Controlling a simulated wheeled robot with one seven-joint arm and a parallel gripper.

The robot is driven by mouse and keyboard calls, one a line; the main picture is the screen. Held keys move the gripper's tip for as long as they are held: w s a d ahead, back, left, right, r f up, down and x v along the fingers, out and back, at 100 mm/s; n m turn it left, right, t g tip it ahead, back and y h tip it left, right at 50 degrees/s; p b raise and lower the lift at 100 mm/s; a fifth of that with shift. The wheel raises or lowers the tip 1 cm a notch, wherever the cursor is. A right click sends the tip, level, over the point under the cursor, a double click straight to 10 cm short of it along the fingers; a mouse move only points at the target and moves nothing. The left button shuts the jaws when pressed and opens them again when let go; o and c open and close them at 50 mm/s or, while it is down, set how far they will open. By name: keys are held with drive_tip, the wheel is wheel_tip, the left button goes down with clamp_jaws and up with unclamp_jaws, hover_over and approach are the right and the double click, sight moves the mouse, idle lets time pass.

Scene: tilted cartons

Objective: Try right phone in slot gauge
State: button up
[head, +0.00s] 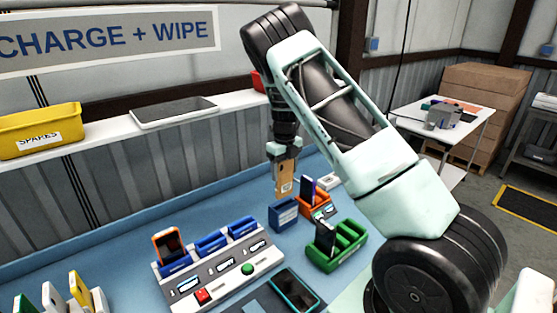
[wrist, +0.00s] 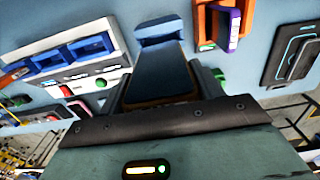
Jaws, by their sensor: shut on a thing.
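My gripper (head: 285,160) is shut on an orange-cased phone (head: 286,180), which hangs upright below the jaws. In the wrist view the held phone (wrist: 160,75) shows a dark blue face with an orange edge. A small blue block, seemingly the slot gauge (head: 283,215), stands on the blue bench just below the phone. It also shows past the phone's far end in the wrist view (wrist: 160,28). The phone appears above the gauge, with a small gap in the head view. The gauge's slot is not clearly visible.
A green rack (head: 350,245) with a dark phone stands right of the gauge. An orange rack (head: 323,212) with a purple-blue phone is behind it. A charging dock (head: 215,265) with blue slots and an orange phone is at left. A teal-edged phone (head: 295,289) lies in front.

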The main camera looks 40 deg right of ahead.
sight(284, 183)
drive_tip(key=shift+w+d, duration=0.1)
drive_tip(key=shift+w, duration=0.1)
drive_tip(key=shift+f+b, duration=1.65)
drive_tip(key=shift+f, duration=0.55)
drive_tip(key=shift+f+b, duration=0.3)
drive_tip(key=shift+f, duration=0.6)
idle(2.8)
drive_tip(key=shift+r+p, duration=0.35)
drive_tip(key=shift+p, duration=0.05)
drive_tip(key=shift+f, duration=0.15)
idle(1.4)
